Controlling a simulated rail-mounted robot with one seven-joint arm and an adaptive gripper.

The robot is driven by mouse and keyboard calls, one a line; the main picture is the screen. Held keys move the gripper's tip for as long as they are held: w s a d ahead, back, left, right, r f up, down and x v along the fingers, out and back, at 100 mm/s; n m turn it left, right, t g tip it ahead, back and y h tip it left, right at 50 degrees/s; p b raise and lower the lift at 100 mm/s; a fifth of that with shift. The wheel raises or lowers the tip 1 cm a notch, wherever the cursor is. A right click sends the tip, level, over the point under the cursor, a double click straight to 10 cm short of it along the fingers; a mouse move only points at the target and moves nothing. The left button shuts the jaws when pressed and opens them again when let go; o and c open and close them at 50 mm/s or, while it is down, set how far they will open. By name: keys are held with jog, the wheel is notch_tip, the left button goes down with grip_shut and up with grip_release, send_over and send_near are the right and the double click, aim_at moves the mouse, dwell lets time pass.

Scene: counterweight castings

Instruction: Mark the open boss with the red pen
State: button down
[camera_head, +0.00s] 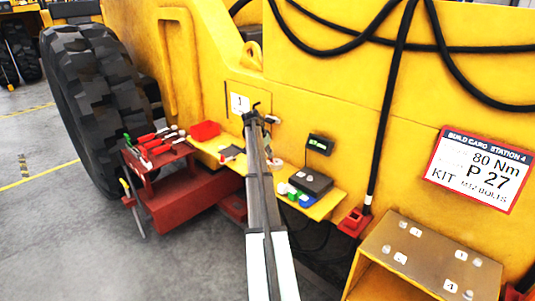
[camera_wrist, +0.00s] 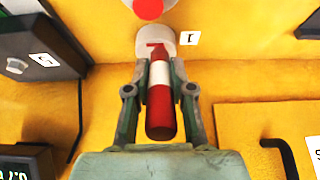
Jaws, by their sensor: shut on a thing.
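My gripper (camera_wrist: 157,85) is shut on a red pen (camera_wrist: 160,118) with a white band. The pen's narrow end points toward a pale round boss (camera_wrist: 168,42) on the yellow surface, beside a small label reading 1 (camera_wrist: 190,38). Red shows at the pen's end over the boss; I cannot tell whether it touches or whether some is a mark. A second pale round part with a red top (camera_wrist: 148,8) is cut off at the upper edge. In the head view my gripper (camera_head: 256,112) is at the yellow panel by a white label 1 (camera_head: 240,103); the pen cannot be made out.
A dark box with a label (camera_wrist: 40,48) stands at left in the wrist view. A yellow shelf (camera_head: 328,205) holds a dark case (camera_head: 311,182) and coloured items. A red tool stand (camera_head: 170,195) is at left. A build card (camera_head: 478,170) and bracket (camera_head: 430,250) are at right.

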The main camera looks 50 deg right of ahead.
jog(key=shift+r+p, duration=0.95)
jog(key=shift+r, duration=2)
jog(key=shift+w, duration=0.1)
